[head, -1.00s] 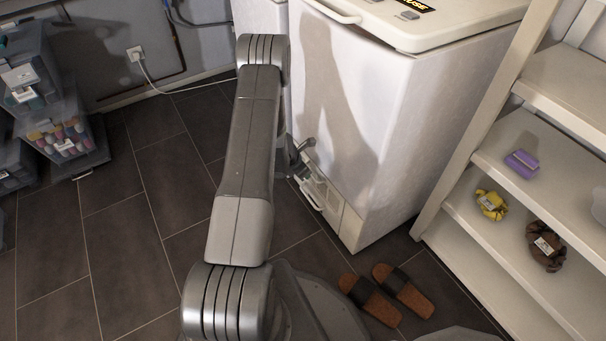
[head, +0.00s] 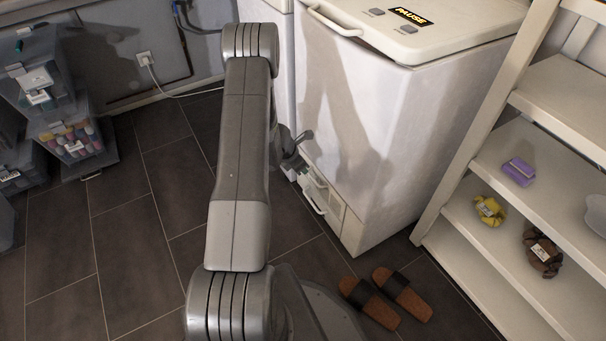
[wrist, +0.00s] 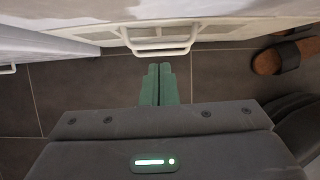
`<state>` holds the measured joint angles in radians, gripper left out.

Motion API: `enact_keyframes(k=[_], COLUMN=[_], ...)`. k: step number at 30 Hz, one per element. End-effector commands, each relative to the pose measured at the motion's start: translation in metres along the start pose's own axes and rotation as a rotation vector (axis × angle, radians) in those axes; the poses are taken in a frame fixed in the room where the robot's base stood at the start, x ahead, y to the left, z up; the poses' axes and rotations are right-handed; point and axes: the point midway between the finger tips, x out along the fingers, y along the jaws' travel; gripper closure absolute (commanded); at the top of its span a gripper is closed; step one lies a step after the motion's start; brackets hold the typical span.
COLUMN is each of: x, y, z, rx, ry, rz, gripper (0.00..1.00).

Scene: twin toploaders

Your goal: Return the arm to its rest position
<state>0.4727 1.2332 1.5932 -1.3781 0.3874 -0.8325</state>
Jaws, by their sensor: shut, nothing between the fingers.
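My arm (head: 240,160) reaches forward from the bottom of the head view, towards the white toploader (head: 390,150). The far end of the arm is partly hidden behind its own links, by the toploader's lower left corner. In the wrist view my gripper (wrist: 158,70) is shut and empty. Its two green fingers lie side by side and point at the white drawer handle (wrist: 162,47) low on the toploader. The fingertips appear just short of that handle. I cannot tell from the picture whether they touch it.
Brown sandals (head: 386,298) lie on the floor before the toploader. Clear bins (head: 70,145) stand at the left. The tiled floor (head: 125,235) between is clear.

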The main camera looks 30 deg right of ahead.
Motion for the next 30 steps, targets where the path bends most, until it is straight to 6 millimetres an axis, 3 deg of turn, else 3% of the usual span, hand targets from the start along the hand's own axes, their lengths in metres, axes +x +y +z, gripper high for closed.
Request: enact_keyframes(k=[1, 6, 19, 23, 30], x=[-0.009, -0.019, -0.018, -0.008, 0.029], y=[0.0, -0.001, -0.001, -0.001, -0.001], z=[0.006, 0.013, 0.012, 0.005, -0.021], rx=[0.002, -0.001, -0.002, -0.002, -0.003], ry=[0.0, 0.001, 0.003, 0.003, 0.004], rz=[0.0, 0.0, -0.001, -0.002, -0.003], gripper=[1.0, 1.0, 1.0, 1.0, 1.0])
